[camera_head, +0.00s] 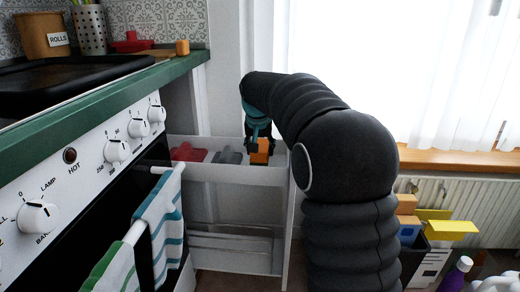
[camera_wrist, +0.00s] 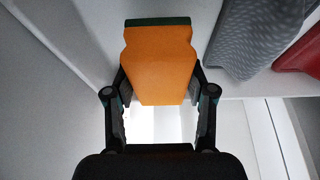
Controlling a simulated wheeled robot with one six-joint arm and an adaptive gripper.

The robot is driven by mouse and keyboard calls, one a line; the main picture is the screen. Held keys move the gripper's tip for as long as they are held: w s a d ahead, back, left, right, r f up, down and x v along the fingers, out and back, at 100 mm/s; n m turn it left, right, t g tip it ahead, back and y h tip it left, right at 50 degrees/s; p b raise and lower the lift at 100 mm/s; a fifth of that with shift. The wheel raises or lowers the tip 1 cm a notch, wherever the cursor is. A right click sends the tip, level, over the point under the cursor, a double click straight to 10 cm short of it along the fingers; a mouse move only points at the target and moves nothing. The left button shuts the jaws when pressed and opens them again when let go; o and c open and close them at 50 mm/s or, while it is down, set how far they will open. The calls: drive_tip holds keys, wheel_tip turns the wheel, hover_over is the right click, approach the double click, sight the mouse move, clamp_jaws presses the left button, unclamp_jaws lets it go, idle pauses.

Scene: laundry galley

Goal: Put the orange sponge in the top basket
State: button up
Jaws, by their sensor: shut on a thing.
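The orange sponge (camera_head: 262,152) is between the fingers of my gripper (camera_head: 259,142) at the right end of the top basket. In the wrist view the orange sponge (camera_wrist: 158,62), with a dark green edge, fills the space between the two fingers of my gripper (camera_wrist: 160,92), which is shut on it. The white top basket (camera_head: 225,174) is the upper tier of a pull-out rack. The sponge shows above its front rim in the head view; whether it touches the basket floor I cannot tell.
In the basket, a red item (camera_head: 187,152) and a grey item (camera_head: 228,156) lie left of the sponge. The stove (camera_head: 75,185) with hanging striped towels (camera_head: 160,220) stands at left. Another orange block (camera_head: 182,47) sits on the green counter. Boxes and bottles stand at lower right.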

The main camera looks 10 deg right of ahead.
drive_tip(key=shift+f+b, duration=0.3)
drive_tip(key=shift+f, duration=0.3)
drive_tip(key=o, duration=1.4)
drive_tip(key=shift+r+p, duration=0.3)
drive_tip(key=shift+r, duration=0.25)
drive_tip(key=shift+p+v, duration=1.05)
drive_tip(key=shift+v, duration=5.05)
